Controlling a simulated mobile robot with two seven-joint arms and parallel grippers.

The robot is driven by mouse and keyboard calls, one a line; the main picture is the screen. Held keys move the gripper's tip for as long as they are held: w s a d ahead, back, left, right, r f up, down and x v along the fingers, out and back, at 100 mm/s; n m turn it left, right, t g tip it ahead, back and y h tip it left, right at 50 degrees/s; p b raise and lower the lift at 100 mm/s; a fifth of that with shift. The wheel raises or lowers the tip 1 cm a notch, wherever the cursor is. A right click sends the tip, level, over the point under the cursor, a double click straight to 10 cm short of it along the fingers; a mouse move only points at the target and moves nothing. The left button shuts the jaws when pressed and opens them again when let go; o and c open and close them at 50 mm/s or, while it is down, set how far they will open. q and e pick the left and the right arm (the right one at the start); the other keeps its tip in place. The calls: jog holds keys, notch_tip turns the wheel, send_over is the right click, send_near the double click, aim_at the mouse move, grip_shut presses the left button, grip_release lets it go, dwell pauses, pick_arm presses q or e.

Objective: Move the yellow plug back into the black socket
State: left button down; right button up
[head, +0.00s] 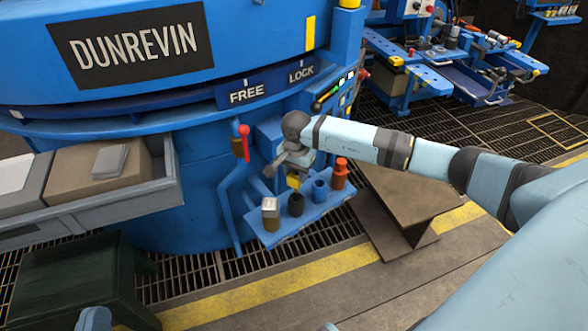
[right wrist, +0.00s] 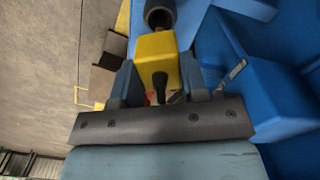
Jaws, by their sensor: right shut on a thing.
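My right gripper (head: 284,174) reaches in from the right in front of the blue furnace. It is shut on the yellow plug (right wrist: 156,50), which sits between its two blue-grey fingers in the right wrist view. The plug shows as a small yellow patch in the head view (head: 293,181). A dark, round, hollow piece (right wrist: 160,13) lies just beyond the plug in the right wrist view; it looks like the black socket, and I cannot tell whether they touch. A blue tip (head: 94,319) at the lower left edge may be part of my left gripper; its fingers cannot be made out.
A blue shelf (head: 306,219) below the right gripper holds a tan-and-silver piece (head: 270,215), a black cup (head: 296,204), a blue cup (head: 319,190) and an orange-red piece (head: 340,174). A red-handled lever (head: 244,135) is left of the gripper. A grey tray (head: 160,190) juts out at left.

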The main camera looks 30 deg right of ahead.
aim_at(296, 191)
jog(key=shift+f+b, duration=0.4)
jog(key=shift+f, duration=0.35)
notch_tip(296, 191, down, 4)
jog(key=shift+r+b, duration=0.25)
jog(key=shift+b, duration=0.85)
jog(key=shift+f, duration=0.25)
pick_arm(q)
jog(key=shift+d+f+g+h, duration=0.15)
jog(key=shift+d+f+g, duration=0.1)
jog(key=shift+f, duration=0.3)
jog(key=shift+d+f+g+h, duration=0.15)
jog(key=shift+d+f, duration=0.05)
jog(key=shift+f, duration=0.3)
jog(key=shift+w+f+m, duration=0.1)
jog(key=shift+f+m, duration=0.1)
jog(key=shift+m, duration=0.1)
jog(key=shift+f+b, duration=0.35)
jog(key=shift+b, duration=0.3)
pick_arm(e)
jog(key=shift+f, duration=0.6)
jog(key=o, duration=0.7)
